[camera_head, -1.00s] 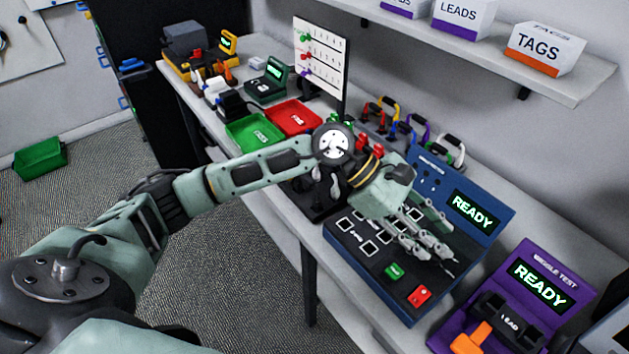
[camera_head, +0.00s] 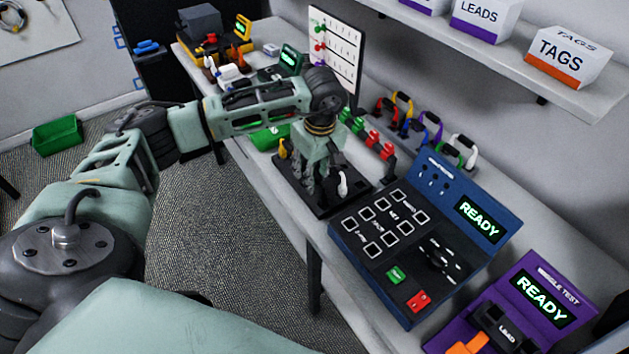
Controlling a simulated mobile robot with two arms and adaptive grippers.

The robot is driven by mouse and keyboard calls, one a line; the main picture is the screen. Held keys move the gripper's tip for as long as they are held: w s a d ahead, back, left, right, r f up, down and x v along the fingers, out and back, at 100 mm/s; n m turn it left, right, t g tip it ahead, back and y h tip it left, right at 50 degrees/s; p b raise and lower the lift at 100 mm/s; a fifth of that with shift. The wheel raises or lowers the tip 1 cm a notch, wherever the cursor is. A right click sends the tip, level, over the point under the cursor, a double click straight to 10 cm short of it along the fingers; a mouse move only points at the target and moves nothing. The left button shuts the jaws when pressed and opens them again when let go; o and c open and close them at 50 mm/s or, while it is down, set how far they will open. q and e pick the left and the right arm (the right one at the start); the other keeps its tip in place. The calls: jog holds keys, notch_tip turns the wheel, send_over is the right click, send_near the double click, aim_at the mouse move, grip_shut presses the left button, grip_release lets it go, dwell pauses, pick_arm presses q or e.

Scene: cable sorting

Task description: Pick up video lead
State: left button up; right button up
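My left gripper (camera_head: 316,186) points down over a black tray (camera_head: 335,210) on the bench, left of the blue tester. Its fingers hide part of the tray, and I cannot tell if they are apart or touch anything. In the tray, a yellow piece (camera_head: 283,148) stands left of the gripper and a pale, hook-shaped piece (camera_head: 343,184) stands right of it. No label tells me which piece is the video lead. Several coloured looped leads, among them a purple one (camera_head: 434,124) and a white one (camera_head: 466,142), stand along the wall. My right gripper is out of view.
The blue tester (camera_head: 490,195) reads READY, as does the purple wiggle tester (camera_head: 553,285) at front right. Red and green connectors (camera_head: 372,139) stand behind the tray. A pegboard panel (camera_head: 337,50) rises behind. A shelf (camera_head: 500,60) with labelled boxes overhangs the bench.

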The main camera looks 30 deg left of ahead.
pick_arm(q)
jog(key=shift+f, duration=0.7)
jog(key=shift+c, duration=0.5)
grip_shut()
